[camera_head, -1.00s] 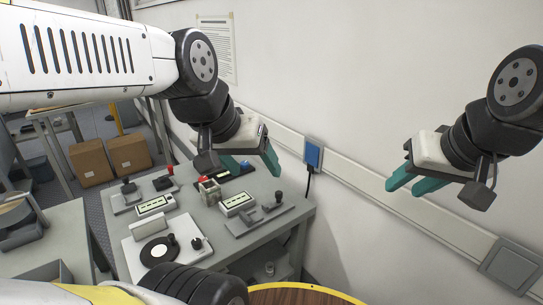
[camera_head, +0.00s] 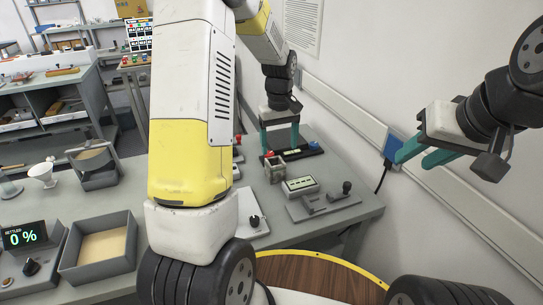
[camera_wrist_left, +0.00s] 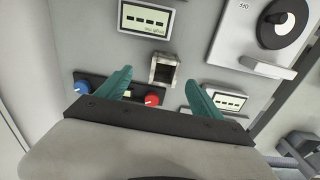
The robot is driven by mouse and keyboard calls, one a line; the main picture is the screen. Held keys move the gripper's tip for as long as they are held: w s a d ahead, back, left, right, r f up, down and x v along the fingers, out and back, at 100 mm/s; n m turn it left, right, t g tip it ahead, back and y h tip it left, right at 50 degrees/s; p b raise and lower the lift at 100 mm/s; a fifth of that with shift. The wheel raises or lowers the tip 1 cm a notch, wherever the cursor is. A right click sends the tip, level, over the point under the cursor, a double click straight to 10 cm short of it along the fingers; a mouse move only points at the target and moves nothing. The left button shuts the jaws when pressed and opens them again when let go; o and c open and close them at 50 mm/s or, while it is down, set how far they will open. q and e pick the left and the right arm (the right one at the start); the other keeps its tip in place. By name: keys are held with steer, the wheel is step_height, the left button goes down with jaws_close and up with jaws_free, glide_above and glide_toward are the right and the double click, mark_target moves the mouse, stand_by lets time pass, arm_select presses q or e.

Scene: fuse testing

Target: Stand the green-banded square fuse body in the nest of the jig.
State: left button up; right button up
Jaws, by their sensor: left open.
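My left gripper (camera_head: 280,147) points down over the back of the grey bench, behind a small grey square open-topped block (camera_head: 274,168). Its teal fingers are apart with nothing seen held between them; they also show in the left wrist view (camera_wrist_left: 158,78). In that view the block (camera_wrist_left: 164,68) has a dark square opening and lies just beyond the fingertips. I cannot tell whether it is the jig's nest. I cannot make out the green-banded fuse body; a small yellow-green patch (camera_wrist_left: 128,93) shows beside the left finger. My right gripper (camera_head: 412,158) is open and empty, by the wall.
A dark strip with a red knob (camera_wrist_left: 152,100) and a blue knob (camera_wrist_left: 82,87) lies under the left gripper. A white meter (camera_head: 300,186) and a lever fixture (camera_head: 333,198) stand near the block. A grey tray (camera_head: 100,248) and settler display (camera_head: 25,236) are at left.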

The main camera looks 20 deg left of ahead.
mark_target(275, 170)
arm_select(q)
steer(key=f, duration=0.3)
steer(key=a+f, duration=0.1)
steer(key=f, duration=0.5)
steer(key=shift+w+a+f, duration=0.2)
jaws_close()
